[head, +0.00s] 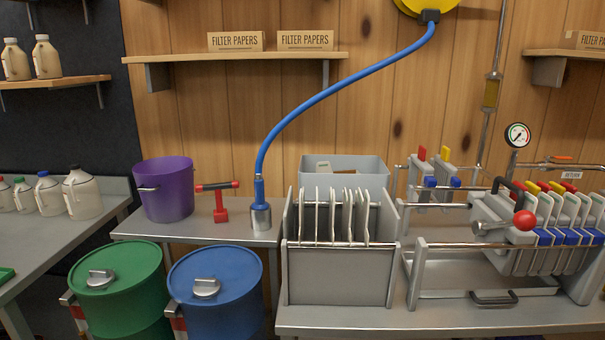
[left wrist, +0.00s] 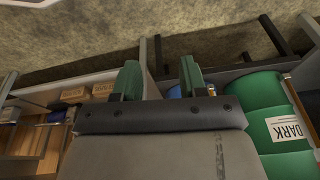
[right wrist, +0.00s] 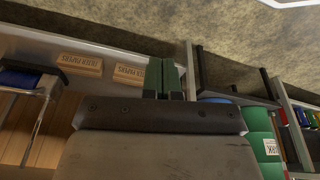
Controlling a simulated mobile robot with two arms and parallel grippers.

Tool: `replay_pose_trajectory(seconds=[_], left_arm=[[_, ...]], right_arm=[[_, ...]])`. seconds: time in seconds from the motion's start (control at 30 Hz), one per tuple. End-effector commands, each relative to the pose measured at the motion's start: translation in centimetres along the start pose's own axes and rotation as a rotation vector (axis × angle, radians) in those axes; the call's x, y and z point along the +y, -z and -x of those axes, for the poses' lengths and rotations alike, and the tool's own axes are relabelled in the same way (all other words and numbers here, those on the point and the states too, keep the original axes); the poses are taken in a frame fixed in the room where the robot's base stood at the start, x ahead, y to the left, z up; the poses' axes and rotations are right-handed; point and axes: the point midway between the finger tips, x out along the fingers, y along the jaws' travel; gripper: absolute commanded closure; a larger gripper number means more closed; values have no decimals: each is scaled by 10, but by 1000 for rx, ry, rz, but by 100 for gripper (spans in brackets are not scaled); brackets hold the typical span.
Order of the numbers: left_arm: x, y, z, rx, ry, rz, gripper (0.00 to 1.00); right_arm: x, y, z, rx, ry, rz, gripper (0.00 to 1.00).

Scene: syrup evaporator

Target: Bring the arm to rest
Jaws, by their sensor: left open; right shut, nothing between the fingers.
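My left gripper (left wrist: 127,80) shows in the left wrist view with its two green fingers wide apart and nothing between them. My right gripper (right wrist: 161,76) shows in the right wrist view with its green fingers together and nothing held. Neither arm nor gripper shows in the head view. Both grippers appear clear of the objects around them.
A metal bench (head: 440,316) carries a grey bin with plates (head: 340,270) and a filter press (head: 500,230). A blue hose (head: 330,90) hangs above a side table. Green (head: 117,285) and blue (head: 215,290) drums stand in front. A purple bucket (head: 165,190) stands behind them.

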Motion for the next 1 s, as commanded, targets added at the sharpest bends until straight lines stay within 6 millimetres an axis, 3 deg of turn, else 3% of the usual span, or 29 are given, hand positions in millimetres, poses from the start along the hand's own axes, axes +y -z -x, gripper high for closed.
replay_pose_trajectory(seconds=[0.17,0.43,0.73,0.87,1.0], left_arm=[[2,-23,-29,-40,-5,-6,58],[5,-93,-66,-96,-12,-18,58],[5,-183,-62,-146,-16,-31,58],[4,-204,-58,-156,-16,-34,58],[4,-212,-58,-158,-17,-36,58]], right_arm=[[-2,-22,-29,-39,4,6,100],[-5,-92,-66,-94,10,17,100],[-4,-182,-63,-144,14,30,100],[-4,-204,-59,-154,15,34,100],[-4,-211,-58,-156,15,35,100]])
